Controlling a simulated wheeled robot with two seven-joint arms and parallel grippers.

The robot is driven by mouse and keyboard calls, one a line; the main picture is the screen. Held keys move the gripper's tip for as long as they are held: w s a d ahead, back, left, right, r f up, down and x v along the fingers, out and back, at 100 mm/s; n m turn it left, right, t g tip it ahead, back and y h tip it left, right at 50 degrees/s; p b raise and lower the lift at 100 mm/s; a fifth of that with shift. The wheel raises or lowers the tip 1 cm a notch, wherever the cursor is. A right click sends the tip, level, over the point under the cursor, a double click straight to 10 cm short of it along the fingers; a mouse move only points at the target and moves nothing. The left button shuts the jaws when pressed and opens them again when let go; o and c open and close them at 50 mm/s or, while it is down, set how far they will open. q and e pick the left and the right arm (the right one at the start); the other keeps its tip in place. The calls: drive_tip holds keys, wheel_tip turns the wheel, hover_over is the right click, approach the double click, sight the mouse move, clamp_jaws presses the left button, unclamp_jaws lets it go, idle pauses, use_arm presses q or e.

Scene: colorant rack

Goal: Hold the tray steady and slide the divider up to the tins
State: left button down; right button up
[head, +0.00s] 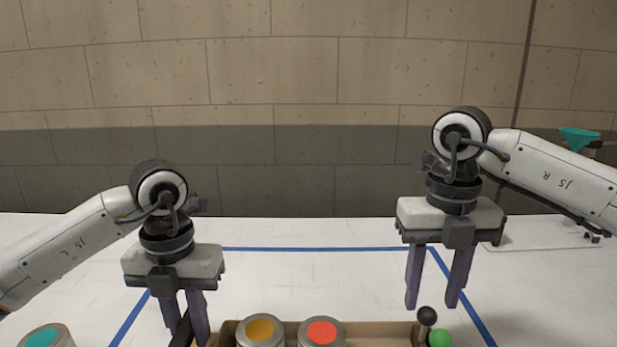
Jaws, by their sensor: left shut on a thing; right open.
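The tan tray (378,327) is at the bottom edge of the head view, its near part cut off. A tin with an orange-yellow lid (260,329) and a tin with a red lid (321,331) stand in it. My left gripper (186,334) is shut on a dark part at the tray's left end, probably a handle. A black knob on a stem (427,316) rises near the tray's right end; it may belong to the divider, whose panel I cannot make out. My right gripper (432,304) is open and empty, fingers down, just above the knob.
A green ball (440,338) is beside the knob. Blue tape lines (318,249) mark the white table (330,285) around the tray. A teal-lidded tin (45,337) stands at the lower left. A teal funnel-shaped thing (579,137) is at the far right. The table behind the tray is clear.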

sight(427, 308)
drive_tip(key=shift+f, duration=2.75)
drive_tip(key=shift+c, duration=0.2)
clamp_jaws()
drive_tip(key=shift+a, duration=0.15)
drive_tip(key=shift+a, duration=2.15)
